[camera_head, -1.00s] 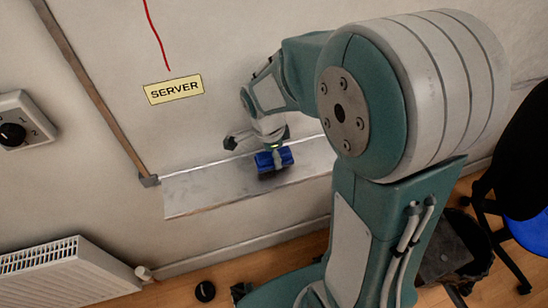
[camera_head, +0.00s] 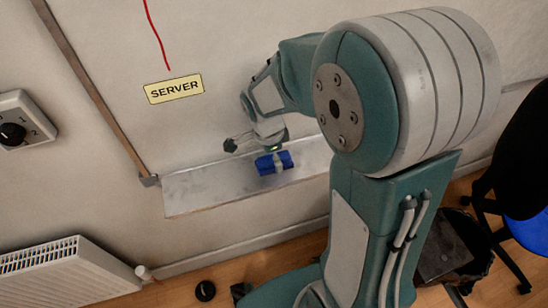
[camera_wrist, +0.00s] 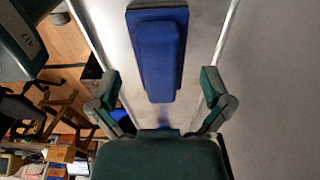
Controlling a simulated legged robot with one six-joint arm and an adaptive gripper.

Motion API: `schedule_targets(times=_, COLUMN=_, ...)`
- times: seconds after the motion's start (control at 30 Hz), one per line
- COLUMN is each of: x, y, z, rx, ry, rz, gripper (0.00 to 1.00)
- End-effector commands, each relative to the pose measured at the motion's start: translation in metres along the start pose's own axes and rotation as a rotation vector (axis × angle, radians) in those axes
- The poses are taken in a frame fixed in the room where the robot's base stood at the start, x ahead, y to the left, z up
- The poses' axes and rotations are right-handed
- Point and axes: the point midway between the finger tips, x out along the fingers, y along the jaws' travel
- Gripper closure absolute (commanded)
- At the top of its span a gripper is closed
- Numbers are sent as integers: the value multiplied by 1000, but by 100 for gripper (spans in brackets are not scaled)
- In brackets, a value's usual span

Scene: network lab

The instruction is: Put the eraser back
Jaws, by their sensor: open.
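The blue eraser (camera_head: 265,164) lies on the pale metal ledge (camera_head: 200,187) on the wall below the whiteboard. In the wrist view the eraser (camera_wrist: 160,55) lies lengthwise on the ledge surface, with a raised block along its middle. My gripper (camera_head: 257,143) is just above and slightly behind the eraser in the head view. In the wrist view my gripper (camera_wrist: 160,92) has its two fingers spread wide, one on each side of the eraser's near end, with clear gaps and nothing held.
A yellow SERVER label (camera_head: 174,89) is on the board, left of my arm. A radiator (camera_head: 65,273) and a dial switch (camera_head: 14,134) are at the left. A chair (camera_head: 520,170) and a dark bin (camera_head: 455,250) stand at the right. The ledge's left part is bare.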

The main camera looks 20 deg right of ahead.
Motion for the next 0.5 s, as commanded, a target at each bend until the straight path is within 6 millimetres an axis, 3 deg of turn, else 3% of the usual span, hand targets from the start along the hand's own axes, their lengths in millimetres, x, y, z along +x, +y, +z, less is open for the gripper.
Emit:
schedule_targets(times=0.3, x=-66, y=-1, z=0, rx=-1, ry=-1, rz=-7, gripper=1)
schedule_targets(times=0.5, x=-99, y=-1, z=0, rx=-1, ry=-1, rz=-4, gripper=1)
